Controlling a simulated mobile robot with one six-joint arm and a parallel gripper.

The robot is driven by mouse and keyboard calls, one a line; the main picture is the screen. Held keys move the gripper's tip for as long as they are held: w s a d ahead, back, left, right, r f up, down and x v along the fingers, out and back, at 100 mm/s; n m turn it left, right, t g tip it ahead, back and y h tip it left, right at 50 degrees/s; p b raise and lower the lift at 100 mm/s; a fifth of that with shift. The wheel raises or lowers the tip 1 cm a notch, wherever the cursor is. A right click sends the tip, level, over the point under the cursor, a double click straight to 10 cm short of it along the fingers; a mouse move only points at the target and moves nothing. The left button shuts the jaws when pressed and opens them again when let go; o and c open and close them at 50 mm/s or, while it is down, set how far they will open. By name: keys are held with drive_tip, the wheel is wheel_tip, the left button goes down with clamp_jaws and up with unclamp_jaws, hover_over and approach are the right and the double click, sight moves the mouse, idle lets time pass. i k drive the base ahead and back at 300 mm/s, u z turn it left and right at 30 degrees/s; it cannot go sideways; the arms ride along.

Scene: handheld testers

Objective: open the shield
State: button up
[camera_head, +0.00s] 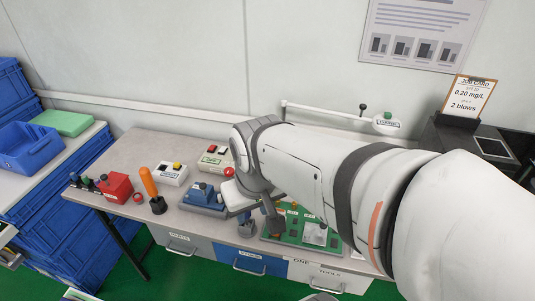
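My arm reaches in from the right, and its wrist hangs over the middle of the bench. My gripper (260,216) points down behind and below the wrist, at the left edge of a green board (269,238). It is small and partly hidden by my arm, so I cannot tell whether it is open or holds anything. A pale, greyish square piece (315,234) lies on the board, to the right of my gripper. No part is clearly marked as the shield, and I cannot tell which piece it is. My arm hides part of the board's right side.
On the bench (150,142) stand a red box (116,188), an orange-handled tool (149,184), a white box with a yellow button (171,174) and a blue device (203,197). Drawers line the front. A job card (469,96) reads 0.20 mg/L, 2 blows.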

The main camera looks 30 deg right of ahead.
sight(319, 232)
drive_tip(key=u, duration=0.1)
drive_tip(key=k, duration=1.3)
drive_tip(key=z, duration=0.25)
drive_tip(key=i, duration=1)
drive_tip(key=z, duration=0.05)
